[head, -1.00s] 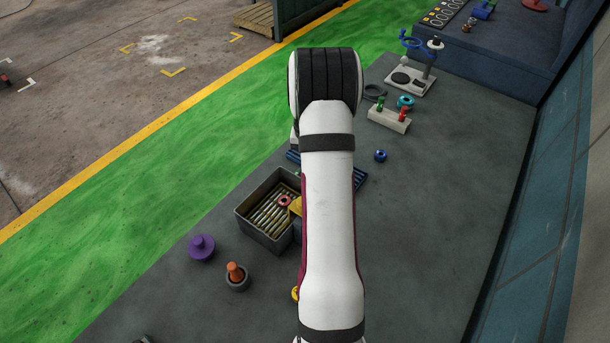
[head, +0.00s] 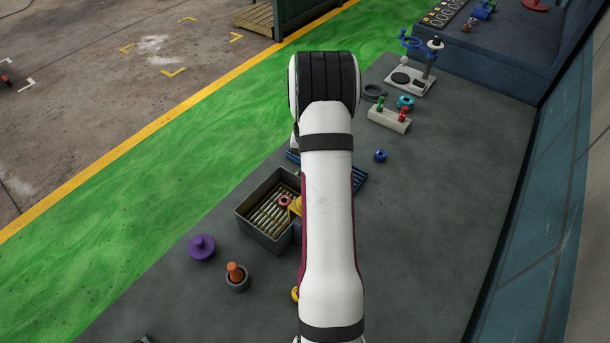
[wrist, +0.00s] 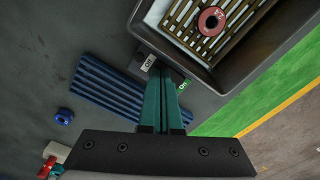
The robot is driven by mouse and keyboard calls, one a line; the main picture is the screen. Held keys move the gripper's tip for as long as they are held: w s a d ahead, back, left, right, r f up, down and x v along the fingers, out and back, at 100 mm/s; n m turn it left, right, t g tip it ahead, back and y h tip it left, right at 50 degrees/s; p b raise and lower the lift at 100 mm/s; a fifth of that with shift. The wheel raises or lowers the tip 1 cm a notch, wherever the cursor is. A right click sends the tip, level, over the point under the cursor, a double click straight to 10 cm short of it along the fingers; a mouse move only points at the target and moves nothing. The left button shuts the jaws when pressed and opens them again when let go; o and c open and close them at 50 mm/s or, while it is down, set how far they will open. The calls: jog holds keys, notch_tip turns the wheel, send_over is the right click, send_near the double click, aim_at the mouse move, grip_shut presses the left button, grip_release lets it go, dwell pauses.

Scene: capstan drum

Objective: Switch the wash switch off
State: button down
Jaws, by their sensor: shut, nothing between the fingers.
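The wash switch shows in the wrist view as a small dark base with a white OFF label (wrist: 149,63) and a green ON label (wrist: 183,85). It sits beside the outer wall of the grey basin (wrist: 150,38). My gripper (wrist: 164,76) is shut and empty, its teal fingertips over the switch between the two labels. The fingers hide the middle of the switch, so I cannot tell its position or whether they touch it. In the head view my arm hides the gripper and switch.
The basin (head: 247,225) holds slats and a red ring (wrist: 211,20). A ribbed blue mat (wrist: 105,90) and blue knob (wrist: 64,116) lie nearby. A purple knob (head: 202,248) and orange-handled cup (head: 237,278) stand left. The grey bench (head: 430,215) is clear on the right.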

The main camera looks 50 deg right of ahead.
jog(key=shift+r, duration=3.5)
jog(key=a+r+n, duration=0.2)
jog(key=a+r, duration=0.3)
jog(key=a, duration=0.7)
jog(key=a+r+n, duration=0.1)
jog(key=a+r, duration=0.4)
jog(key=a, duration=0.7)
jog(key=s+a+n+y, duration=0.1)
jog(key=s+a+n, duration=0.2)
jog(key=s+a, duration=1.1)
jog(key=shift+s+a+y, duration=0.2)
jog(key=shift+s+y, duration=0.2)
jog(key=shift+s, duration=0.2)
